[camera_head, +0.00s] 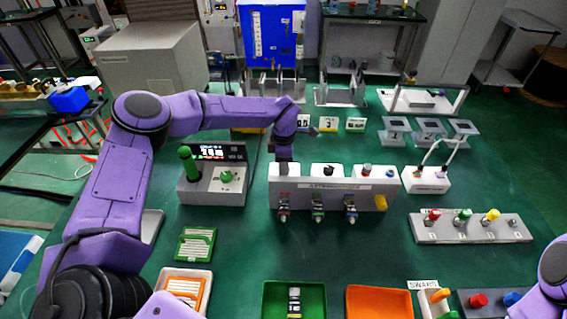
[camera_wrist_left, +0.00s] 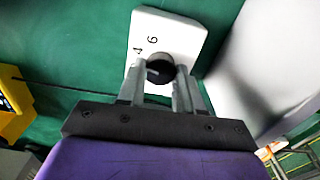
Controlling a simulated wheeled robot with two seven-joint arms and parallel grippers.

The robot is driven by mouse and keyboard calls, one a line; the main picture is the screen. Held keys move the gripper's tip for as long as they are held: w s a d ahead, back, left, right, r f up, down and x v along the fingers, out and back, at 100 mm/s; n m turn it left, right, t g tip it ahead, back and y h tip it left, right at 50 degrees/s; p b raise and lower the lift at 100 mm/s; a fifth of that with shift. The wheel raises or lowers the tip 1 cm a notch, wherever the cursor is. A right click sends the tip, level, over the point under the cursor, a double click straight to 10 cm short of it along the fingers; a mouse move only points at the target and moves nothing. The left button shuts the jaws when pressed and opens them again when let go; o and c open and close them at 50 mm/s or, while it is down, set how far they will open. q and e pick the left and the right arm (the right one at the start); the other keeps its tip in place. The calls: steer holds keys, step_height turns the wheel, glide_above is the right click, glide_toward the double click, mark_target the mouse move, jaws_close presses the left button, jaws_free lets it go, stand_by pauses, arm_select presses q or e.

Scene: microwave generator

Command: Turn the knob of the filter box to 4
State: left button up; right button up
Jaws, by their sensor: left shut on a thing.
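The filter box looks to be the long pale box (camera_head: 330,196) in the middle of the table, with white blocks along its top and several fittings on its front. My left gripper (camera_head: 284,160) points down over its left block. In the left wrist view, a round black knob (camera_wrist_left: 160,69) sits on a white plate (camera_wrist_left: 170,31) marked 4 and 6. The left gripper's fingers (camera_wrist_left: 160,88) are shut on the knob from both sides. Which number the knob points to cannot be told. The head view hides this knob behind the gripper. My right gripper is out of view.
A grey box with a display and a green knob (camera_head: 227,176) stands left of the filter box. A strip with red, green and yellow knobs (camera_head: 470,236) lies to the right. Green (camera_head: 275,299) and orange (camera_head: 379,303) trays lie in front.

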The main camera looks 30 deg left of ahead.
arm_select(q)
steer(key=shift+r+m, duration=0.1)
steer(key=shift+m, duration=0.5)
steer(key=o, duration=1)
steer(key=shift+o, duration=0.2)
steer(key=shift+r, duration=0.35)
step_height(320, 180, up, 10)
steer(key=b, duration=0.2)
steer(key=shift+f, duration=0.1)
